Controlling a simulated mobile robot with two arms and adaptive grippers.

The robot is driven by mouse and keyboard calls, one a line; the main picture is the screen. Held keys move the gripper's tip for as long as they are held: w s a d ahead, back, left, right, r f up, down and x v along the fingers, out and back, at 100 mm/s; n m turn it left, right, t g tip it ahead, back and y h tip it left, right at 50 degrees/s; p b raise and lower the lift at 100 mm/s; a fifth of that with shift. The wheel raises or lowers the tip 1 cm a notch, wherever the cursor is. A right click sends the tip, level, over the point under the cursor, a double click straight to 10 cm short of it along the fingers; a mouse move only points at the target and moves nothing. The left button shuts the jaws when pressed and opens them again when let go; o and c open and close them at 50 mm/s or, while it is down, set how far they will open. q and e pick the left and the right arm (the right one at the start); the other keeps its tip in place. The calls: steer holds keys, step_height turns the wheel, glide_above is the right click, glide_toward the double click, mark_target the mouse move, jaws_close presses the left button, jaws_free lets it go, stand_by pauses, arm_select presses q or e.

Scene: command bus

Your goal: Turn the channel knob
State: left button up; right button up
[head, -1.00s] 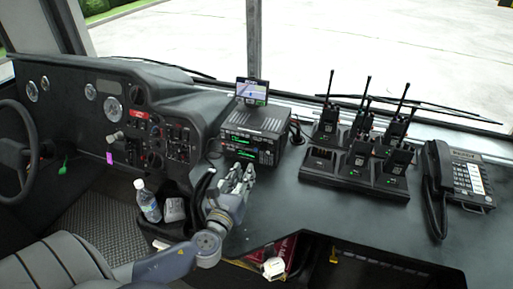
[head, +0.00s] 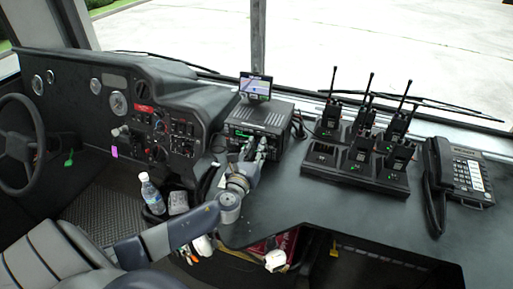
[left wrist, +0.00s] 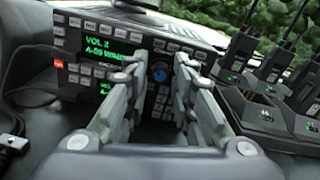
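The radio (head: 262,118) is a black box with buttons on the dash counter; its front also shows in the left wrist view (left wrist: 75,73). Its green display (left wrist: 106,49) reads "VOL 2" and a second line starting "4-05". A round dark knob (left wrist: 159,73) with a blue glow sits right of the display among small buttons. My left gripper (head: 254,150) is at the radio's front. In the left wrist view its open fingers (left wrist: 157,68) stand on either side of the knob, with gaps visible beside it. The fingers hide parts of the lower panel. My right gripper is not in view.
A small screen (head: 255,86) stands above the radio. A charger rack (head: 350,182) with several handheld radios is to the right, then a desk phone (head: 466,178). A water bottle (head: 152,196) is at left. The counter between radio and rack is clear.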

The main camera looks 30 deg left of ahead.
arm_select(q)
steer(key=c, duration=0.4)
jaws_close()
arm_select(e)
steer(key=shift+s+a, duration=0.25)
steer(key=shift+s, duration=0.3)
